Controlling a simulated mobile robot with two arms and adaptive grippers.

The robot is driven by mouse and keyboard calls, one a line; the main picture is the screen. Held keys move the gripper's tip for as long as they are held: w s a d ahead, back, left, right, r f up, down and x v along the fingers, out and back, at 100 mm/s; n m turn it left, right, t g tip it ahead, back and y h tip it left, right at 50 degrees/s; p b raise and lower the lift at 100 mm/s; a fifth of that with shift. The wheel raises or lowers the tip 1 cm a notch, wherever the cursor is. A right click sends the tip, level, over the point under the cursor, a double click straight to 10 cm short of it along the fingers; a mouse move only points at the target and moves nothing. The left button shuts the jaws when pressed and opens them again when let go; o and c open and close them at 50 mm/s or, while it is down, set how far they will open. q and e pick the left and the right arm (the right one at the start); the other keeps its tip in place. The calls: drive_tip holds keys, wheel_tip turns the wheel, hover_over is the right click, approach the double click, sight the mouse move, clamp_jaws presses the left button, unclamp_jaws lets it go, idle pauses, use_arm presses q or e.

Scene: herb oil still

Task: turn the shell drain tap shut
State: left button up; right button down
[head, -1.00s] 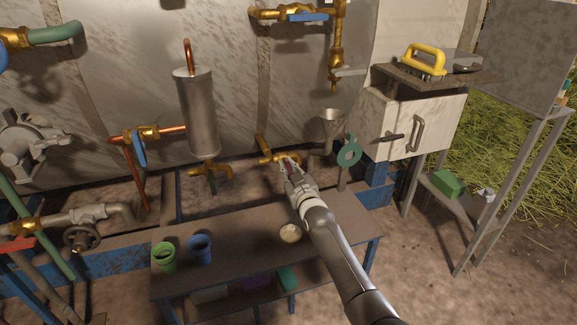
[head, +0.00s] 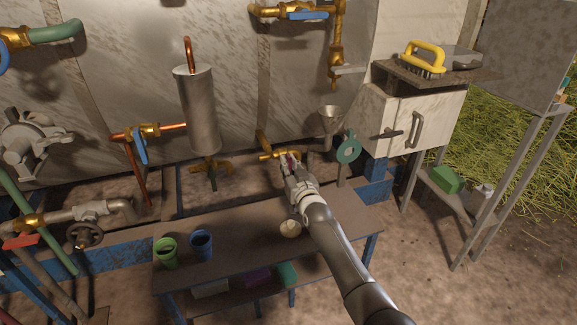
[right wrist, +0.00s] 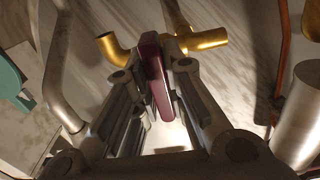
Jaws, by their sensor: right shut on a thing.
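The tap is a brass fitting (head: 265,154) low on the wall, right of the steel cylinder. It has a dark red lever handle, which shows clearly in the right wrist view (right wrist: 154,75). The brass body (right wrist: 205,41) lies behind it there. My right gripper (head: 288,162) is at the tap, and its two fingers (right wrist: 158,85) are shut on the lever, one on each side. The lever stands nearly upright between the fingers in the right wrist view. In the head view the gripper hides most of it. My left gripper is not in view.
A steel cylinder (head: 198,110) with another brass tap (head: 215,168) below hangs left. A funnel (head: 330,120) and a teal ring (head: 348,149) are close on the right. Below is a bench (head: 240,235) with a green cup (head: 166,252), a blue cup (head: 201,245) and a pale round item (head: 290,228).

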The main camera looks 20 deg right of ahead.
drive_tip(key=shift+f, duration=0.15)
drive_tip(key=c, duration=1.5)
unclamp_jaws()
drive_tip(key=shift+s, duration=0.2)
drive_tip(key=s, duration=1.1)
drive_tip(key=shift+s+d, duration=0.2)
drive_tip(key=shift+s, duration=0.15)
